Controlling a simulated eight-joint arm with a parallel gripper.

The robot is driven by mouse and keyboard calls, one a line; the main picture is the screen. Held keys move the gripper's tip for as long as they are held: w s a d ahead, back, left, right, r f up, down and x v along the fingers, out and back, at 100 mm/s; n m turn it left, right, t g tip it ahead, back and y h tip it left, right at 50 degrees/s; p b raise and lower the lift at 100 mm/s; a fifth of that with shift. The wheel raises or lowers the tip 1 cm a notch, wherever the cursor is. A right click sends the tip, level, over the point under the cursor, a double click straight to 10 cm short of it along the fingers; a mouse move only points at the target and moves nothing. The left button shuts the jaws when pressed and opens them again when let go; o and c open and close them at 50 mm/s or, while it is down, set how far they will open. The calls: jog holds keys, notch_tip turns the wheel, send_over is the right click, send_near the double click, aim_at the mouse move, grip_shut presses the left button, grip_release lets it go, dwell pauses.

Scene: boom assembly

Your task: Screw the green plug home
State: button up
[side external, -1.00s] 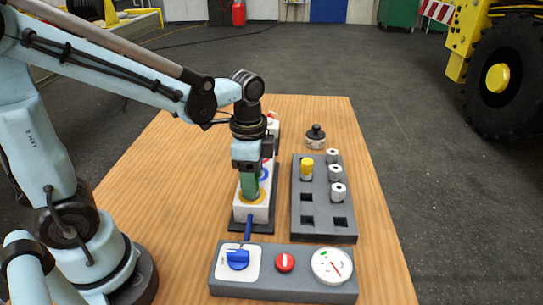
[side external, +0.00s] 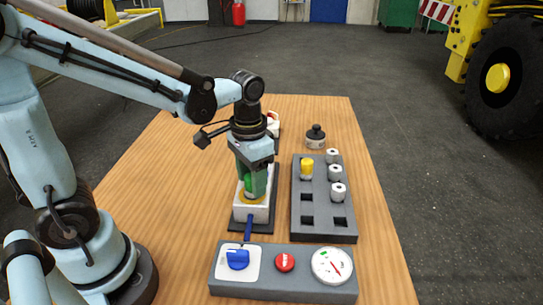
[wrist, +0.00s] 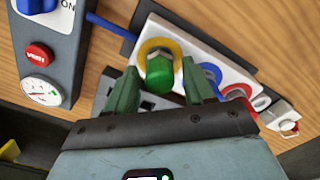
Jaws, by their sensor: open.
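The green plug (wrist: 159,74) sits in the port with the yellow ring (wrist: 152,45) on the white block (wrist: 182,38). It also shows in the side external view (side external: 248,187), partly hidden by my gripper. How deep its thread sits cannot be told. My gripper (side external: 252,190) points down over the block. In the wrist view its green fingers (wrist: 160,80) are open, one on each side of the plug, with gaps visible.
Blue-ringed (wrist: 211,72) and red-ringed (wrist: 238,91) ports lie along the block. Right of it stands a grey tray (side external: 322,232) with a yellow plug (side external: 306,169) and several white-topped parts. A black jar (side external: 315,138) stands behind. A control panel (side external: 305,290) is in front.

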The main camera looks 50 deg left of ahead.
jog(key=n, duration=1)
grip_shut()
jog(key=m, duration=0.5)
jog(key=shift+m, duration=0.4)
jog(key=m, duration=0.6)
jog(key=shift+f, duration=0.1)
